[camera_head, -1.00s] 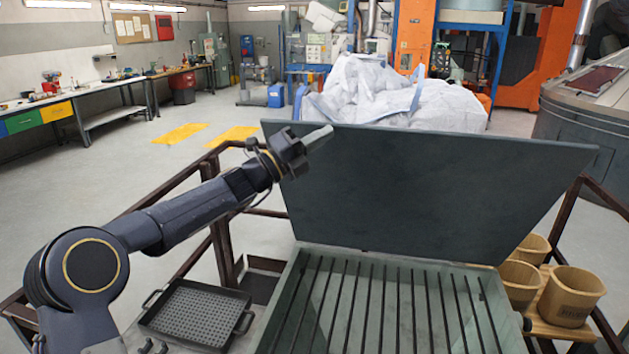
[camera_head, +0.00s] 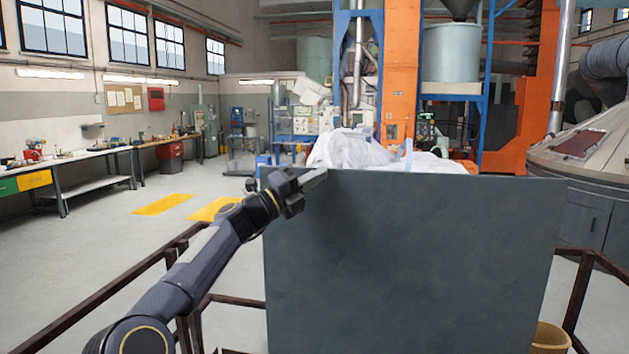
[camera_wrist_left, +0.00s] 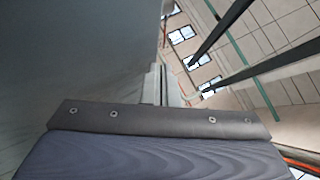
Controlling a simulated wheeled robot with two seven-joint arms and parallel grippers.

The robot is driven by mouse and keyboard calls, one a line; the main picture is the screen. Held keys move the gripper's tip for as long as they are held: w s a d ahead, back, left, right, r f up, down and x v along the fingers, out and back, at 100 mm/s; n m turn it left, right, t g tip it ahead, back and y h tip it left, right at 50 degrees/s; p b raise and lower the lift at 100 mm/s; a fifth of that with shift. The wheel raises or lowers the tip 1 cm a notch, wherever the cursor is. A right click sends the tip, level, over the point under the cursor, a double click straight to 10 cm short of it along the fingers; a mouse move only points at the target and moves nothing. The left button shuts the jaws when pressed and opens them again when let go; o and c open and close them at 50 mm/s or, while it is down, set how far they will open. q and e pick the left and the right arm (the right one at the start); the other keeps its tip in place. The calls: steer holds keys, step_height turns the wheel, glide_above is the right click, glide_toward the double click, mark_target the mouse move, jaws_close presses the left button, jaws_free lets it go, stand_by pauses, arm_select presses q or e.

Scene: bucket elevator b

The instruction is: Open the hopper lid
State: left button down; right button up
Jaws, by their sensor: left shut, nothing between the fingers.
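The hopper lid (camera_head: 410,265) is a large dark grey panel standing raised in front of me in the head view. It fills the lower middle, and the hopper under it is out of view. My left gripper (camera_head: 315,180) is shut and empty at the lid's upper left corner, its fingertips overlapping the near face by the top edge. I cannot tell whether they touch it. In the left wrist view the dark surface at the left (camera_wrist_left: 80,50) appears to be the lid, close beside the gripper. My right gripper is not in view.
Brown railings (camera_head: 130,275) run along the left, with another rail (camera_head: 578,300) at the right. A white bulk bag (camera_head: 350,150) stands behind the lid. A tan bucket (camera_head: 551,338) shows at the lower right. Open floor lies to the left.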

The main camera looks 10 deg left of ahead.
arm_select(q)
steer(key=shift+a, duration=0.1)
stand_by(0.4)
steer(key=b+v, duration=0.4)
steer(key=v, duration=0.3)
steer(key=s+d+f+m+g+y, duration=0.3)
steer(key=s+f+m, duration=0.3)
steer(key=s+m, duration=0.35)
steer(key=s+d+f+m+g+y, duration=0.3)
steer(key=s+f+m, duration=0.2)
steer(key=s+m, duration=0.45)
steer(key=s+a+f+m+g+y, duration=0.1)
steer(key=s+a+f+m+y, duration=0.2)
steer(key=s+f+m, duration=0.6)
steer(key=s+a+f+m+g+y, duration=0.1)
steer(key=s+a+f+m+y, duration=0.2)
steer(key=s+f+m, duration=0.6)
steer(key=s+f+y, duration=0.1)
steer(key=s+f, duration=0.5)
steer(key=s, duration=0.2)
steer(key=shift+s+a+f+m+g, duration=0.25)
steer(key=shift+s+f+m+g, duration=0.05)
steer(key=shift+s+m+g, duration=0.1)
